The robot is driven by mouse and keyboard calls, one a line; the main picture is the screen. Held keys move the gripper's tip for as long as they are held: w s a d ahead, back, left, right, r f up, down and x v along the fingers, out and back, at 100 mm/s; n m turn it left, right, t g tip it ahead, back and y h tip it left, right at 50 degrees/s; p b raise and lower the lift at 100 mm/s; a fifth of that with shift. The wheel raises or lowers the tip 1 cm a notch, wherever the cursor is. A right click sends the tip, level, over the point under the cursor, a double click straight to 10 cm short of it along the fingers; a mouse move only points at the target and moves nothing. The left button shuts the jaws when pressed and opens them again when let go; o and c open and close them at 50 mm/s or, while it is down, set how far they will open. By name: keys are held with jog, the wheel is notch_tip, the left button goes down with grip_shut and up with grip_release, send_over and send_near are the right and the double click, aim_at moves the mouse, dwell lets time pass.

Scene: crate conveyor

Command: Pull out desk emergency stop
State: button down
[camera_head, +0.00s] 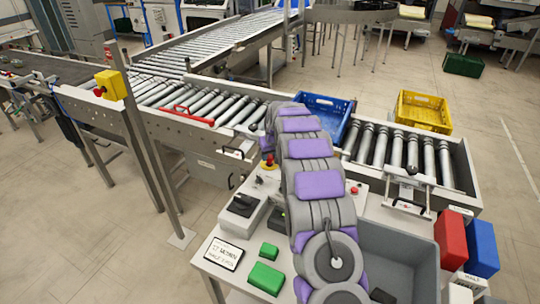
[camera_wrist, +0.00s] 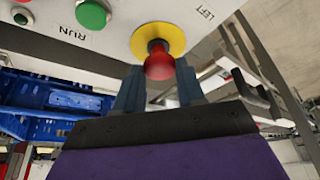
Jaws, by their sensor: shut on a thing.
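The desk emergency stop is a red mushroom button (camera_wrist: 159,62) on a round yellow plate (camera_wrist: 172,32), set in the light desk panel (camera_wrist: 105,42). In the wrist view the fingers of my gripper (camera_wrist: 159,78) stand on either side of the red button and are shut on it. In the head view the yellow and red of the emergency stop (camera_head: 267,166) show just left of my arm. My arm hides most of my gripper there. I cannot tell whether the button is pressed in or out.
A green RUN button (camera_wrist: 91,14) sits beside the stop. On the desk are a black-and-grey control box (camera_head: 243,210), green blocks (camera_head: 266,278) and a grey bin (camera_head: 415,245).

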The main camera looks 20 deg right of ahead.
jog(key=c, duration=0.7)
grip_release()
jog(key=shift+w, duration=0.1)
jog(key=p+v, duration=0.3)
jog(key=v, duration=1.4)
jog(key=s+a+r+g, duration=0.1)
jog(key=s+a, duration=0.4)
jog(key=s, duration=0.7)
jog(key=s+a+r+g, duration=0.15)
jog(key=s+a, duration=0.35)
jog(key=s, duration=0.8)
jog(key=s+a+r+g, duration=0.15)
jog(key=s+a, duration=0.25)
jog(key=s, duration=0.8)
jog(key=s+f, duration=0.1)
jog(key=s, duration=0.4)
jog(key=s+a+f+g, duration=0.1)
jog(key=s, duration=0.4)
jog(key=s+f+g, duration=0.1)
jog(key=s+f, duration=0.1)
jog(key=s, duration=0.3)
jog(key=shift+s+a, duration=0.2)
jog(key=shift+s, duration=0.1)
